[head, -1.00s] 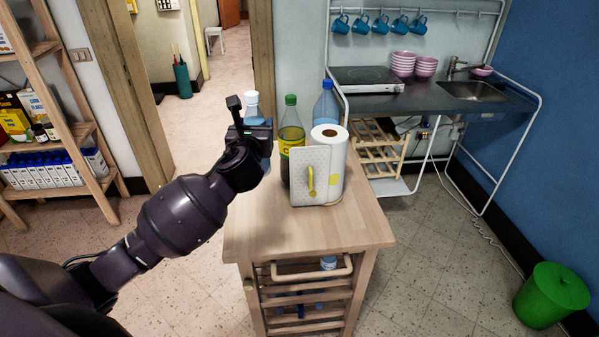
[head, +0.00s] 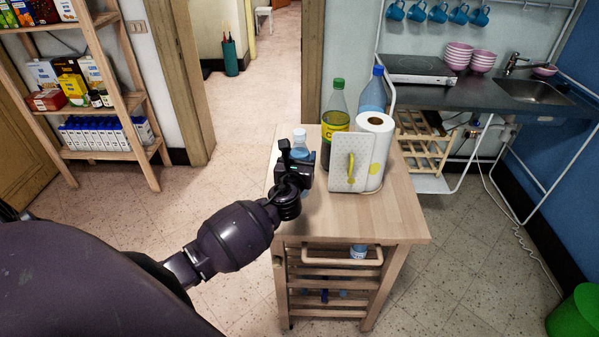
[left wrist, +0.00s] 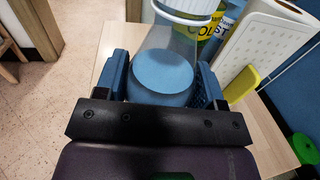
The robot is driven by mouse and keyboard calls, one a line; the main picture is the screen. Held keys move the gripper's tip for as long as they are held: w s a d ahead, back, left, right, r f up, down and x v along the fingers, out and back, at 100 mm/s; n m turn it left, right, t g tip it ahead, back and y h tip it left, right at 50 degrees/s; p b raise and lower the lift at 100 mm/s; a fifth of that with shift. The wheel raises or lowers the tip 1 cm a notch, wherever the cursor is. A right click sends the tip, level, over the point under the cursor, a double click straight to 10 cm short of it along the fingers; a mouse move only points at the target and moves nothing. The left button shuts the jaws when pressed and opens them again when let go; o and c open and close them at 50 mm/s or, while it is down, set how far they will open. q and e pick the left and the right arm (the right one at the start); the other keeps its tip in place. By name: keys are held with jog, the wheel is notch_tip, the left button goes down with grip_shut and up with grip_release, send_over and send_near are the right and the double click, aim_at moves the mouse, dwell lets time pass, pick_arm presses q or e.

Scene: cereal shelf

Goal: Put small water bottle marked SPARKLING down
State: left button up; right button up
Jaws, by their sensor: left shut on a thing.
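A small clear water bottle with a white cap (head: 299,135) is upright at the left rear of the wooden trolley top (head: 360,222). My left gripper (head: 296,165) is shut on this bottle. In the left wrist view, the bottle (left wrist: 163,70) stands between the two blue fingers of the gripper (left wrist: 162,85), with its blue part low between them. The gripper hides the bottle's foot in the head view, so I cannot tell whether it touches the trolley top. I cannot read a SPARKLING mark. My right gripper is out of view.
A tall green-capped bottle (head: 335,122), a blue bottle (head: 373,95), a paper towel roll (head: 374,150) and a white dotted board (head: 347,172) stand right of the held bottle. The trolley's front is bare. Shelves with packages (head: 100,150) stand at left.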

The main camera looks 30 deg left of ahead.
pick_arm(q)
jog(key=shift+f+b, duration=0.6)
jog(key=shift+f, duration=1.75)
jog(key=o, duration=1.2)
